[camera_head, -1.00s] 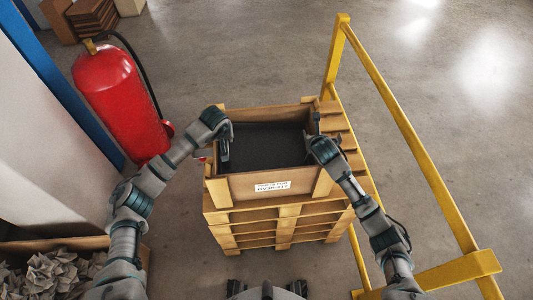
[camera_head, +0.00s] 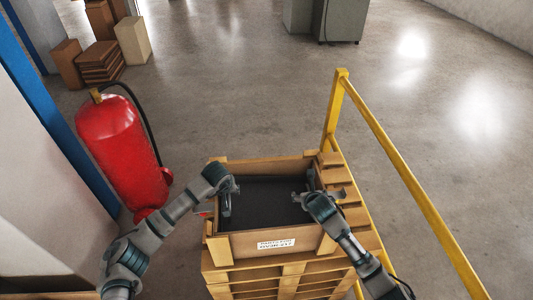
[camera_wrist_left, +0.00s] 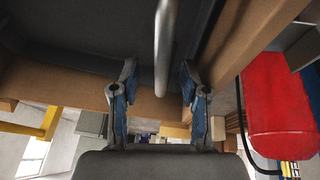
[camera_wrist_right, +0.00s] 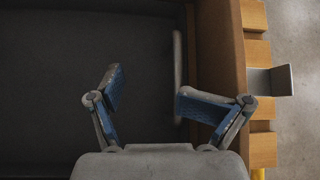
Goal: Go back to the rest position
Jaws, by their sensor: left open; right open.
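A wooden crate (camera_head: 214,246) with a white label sits on stacked pallets, and a dark flat-topped object (camera_head: 265,200) fills its inside. My left gripper (camera_head: 229,203) is open at the crate's left side. In the left wrist view my left gripper (camera_wrist_left: 160,85) has its fingers apart on either side of a grey bar-like handle (camera_wrist_left: 163,45), not closed on it. My right gripper (camera_head: 304,199) is open at the crate's right side. In the right wrist view my right gripper (camera_wrist_right: 148,92) has spread, empty fingers, and another thin grey bar (camera_wrist_right: 178,75) stands near its right finger.
A yellow rail (camera_head: 405,180) runs along the right, close to my right arm. A red fire extinguisher (camera_head: 120,150) stands on the left by a white wall. Cardboard boxes (camera_head: 132,40) and a grey cabinet (camera_head: 340,20) are farther back. The floor between is open.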

